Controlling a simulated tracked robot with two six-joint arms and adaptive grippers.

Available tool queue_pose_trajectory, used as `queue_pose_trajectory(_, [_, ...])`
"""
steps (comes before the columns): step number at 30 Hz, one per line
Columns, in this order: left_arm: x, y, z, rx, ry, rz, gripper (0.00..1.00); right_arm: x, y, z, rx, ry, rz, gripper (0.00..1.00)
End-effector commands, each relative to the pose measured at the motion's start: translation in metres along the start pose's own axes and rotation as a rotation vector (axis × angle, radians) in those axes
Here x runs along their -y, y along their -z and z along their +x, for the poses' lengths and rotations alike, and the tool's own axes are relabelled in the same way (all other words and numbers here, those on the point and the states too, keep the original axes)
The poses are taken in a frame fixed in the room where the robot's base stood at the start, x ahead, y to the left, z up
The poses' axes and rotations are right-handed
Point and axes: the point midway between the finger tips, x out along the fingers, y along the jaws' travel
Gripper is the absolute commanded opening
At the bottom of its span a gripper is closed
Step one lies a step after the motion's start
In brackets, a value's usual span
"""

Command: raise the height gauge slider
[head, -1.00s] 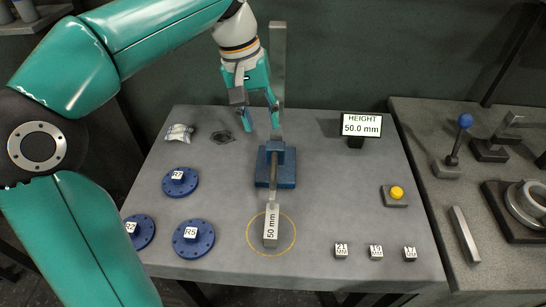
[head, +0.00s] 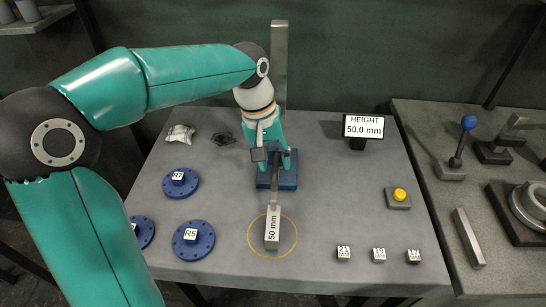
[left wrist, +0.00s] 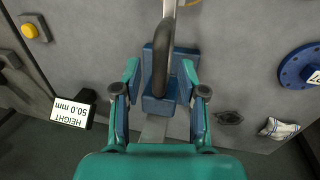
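The height gauge has a blue base (head: 284,184) in the middle of the grey table and a tall grey column (head: 279,60). A grey bar runs from it towards the block labelled 50 mm (head: 272,230), inside a yellow ring. My left gripper (head: 273,160) is at the gauge just above the base and hides most of the slider. In the left wrist view its fingers (left wrist: 160,72) are spread on either side of the gauge's blue part (left wrist: 152,104) and a dark curved piece (left wrist: 161,60); contact is unclear. The display (head: 364,126) reads HEIGHT 50.0 mm. My right gripper is out of view.
Blue flanged discs, including R7 (head: 180,184) and R5 (head: 193,240), lie on the left. Small blocks marked 21 (head: 344,254), 19 (head: 378,255) and 17 (head: 413,257) stand front right. A yellow button (head: 399,195) is at the right. A crumpled packet (head: 180,134) lies back left.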

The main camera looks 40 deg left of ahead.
Motion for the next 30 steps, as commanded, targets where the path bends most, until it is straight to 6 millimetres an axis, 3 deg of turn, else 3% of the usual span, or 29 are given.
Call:
queue_pose_trajectory(1, [0.000, 0.000, 0.000, 0.000, 0.000, 0.000, 0.35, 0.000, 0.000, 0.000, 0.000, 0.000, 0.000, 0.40])
queue_pose_trajectory(7, [0.000, 0.000, 0.000, 0.000, 0.000, 0.001, 0.01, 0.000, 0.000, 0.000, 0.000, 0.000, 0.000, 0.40])
queue_pose_trajectory(8, [0.000, 0.000, 0.000, 0.001, 0.000, 0.001, 0.00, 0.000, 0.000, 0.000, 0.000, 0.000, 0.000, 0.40])
queue_pose_trajectory(20, [-0.002, 0.000, -0.006, 0.001, 0.000, 0.002, 0.00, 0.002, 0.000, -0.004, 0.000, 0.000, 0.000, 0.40])
queue_pose_trajectory(30, [-0.003, 0.001, -0.065, -0.006, 0.000, -0.019, 0.00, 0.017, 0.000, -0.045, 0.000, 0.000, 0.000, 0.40])
